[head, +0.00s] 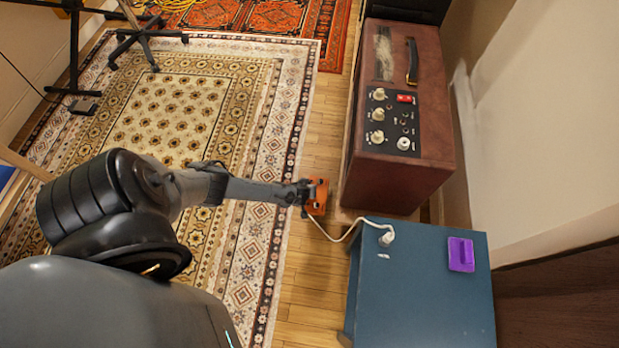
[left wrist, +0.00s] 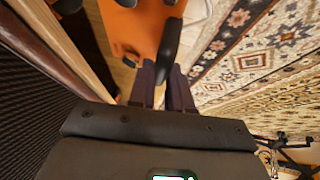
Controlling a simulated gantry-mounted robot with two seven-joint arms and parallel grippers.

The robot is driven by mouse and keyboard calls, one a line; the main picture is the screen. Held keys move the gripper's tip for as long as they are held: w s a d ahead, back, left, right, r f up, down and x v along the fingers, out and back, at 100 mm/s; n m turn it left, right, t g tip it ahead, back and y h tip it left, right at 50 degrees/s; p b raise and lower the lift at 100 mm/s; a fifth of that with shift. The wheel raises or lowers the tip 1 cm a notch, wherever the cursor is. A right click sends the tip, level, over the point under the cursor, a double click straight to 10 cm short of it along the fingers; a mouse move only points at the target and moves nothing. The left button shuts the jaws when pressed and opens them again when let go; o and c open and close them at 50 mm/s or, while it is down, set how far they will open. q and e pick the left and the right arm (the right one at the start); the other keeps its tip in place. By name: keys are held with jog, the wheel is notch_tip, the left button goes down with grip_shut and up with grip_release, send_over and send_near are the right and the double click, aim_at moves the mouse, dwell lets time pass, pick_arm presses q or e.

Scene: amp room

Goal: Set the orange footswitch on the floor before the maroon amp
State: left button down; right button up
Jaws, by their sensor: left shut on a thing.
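The orange footswitch (head: 318,196) is at the end of my left gripper (head: 304,193), which is shut on it. In the head view it is just left of the lower front corner of the maroon amp (head: 399,172). I cannot tell whether it touches the floor. In the left wrist view the orange footswitch (left wrist: 134,28) fills the top middle, beyond the fingers of my left gripper (left wrist: 164,80). A white cable (head: 340,239) runs from the footswitch to a plug on the blue cabinet. My right gripper is not in view.
The blue cabinet (head: 420,305) stands below the amp in the head view, with a purple object (head: 461,254) on top. A strip of bare wood floor (head: 318,150) lies between the patterned rug (head: 260,255) and the amp. Black stands (head: 140,38) are at upper left.

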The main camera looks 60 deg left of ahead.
pick_arm(q)
jog(key=shift+s+f+b, duration=0.2)
jog(key=shift+f+b, duration=0.25)
jog(key=shift+f, duration=0.55)
jog(key=f+b, duration=0.1)
jog(key=f, duration=0.1)
jog(key=b, duration=0.1)
jog(key=shift+w+a+f+b, duration=0.1)
jog(key=shift+w+f+b, duration=0.2)
jog(key=shift+f, duration=0.1)
jog(key=shift+s+f+b, duration=0.1)
jog(key=shift+f+b, duration=0.25)
jog(key=shift+f, duration=0.1)
jog(key=shift+s, duration=0.15)
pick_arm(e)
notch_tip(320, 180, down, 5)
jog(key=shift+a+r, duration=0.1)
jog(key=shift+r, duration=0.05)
pick_arm(q)
jog(key=c, duration=1.1)
grip_release()
jog(key=shift+o, duration=0.2)
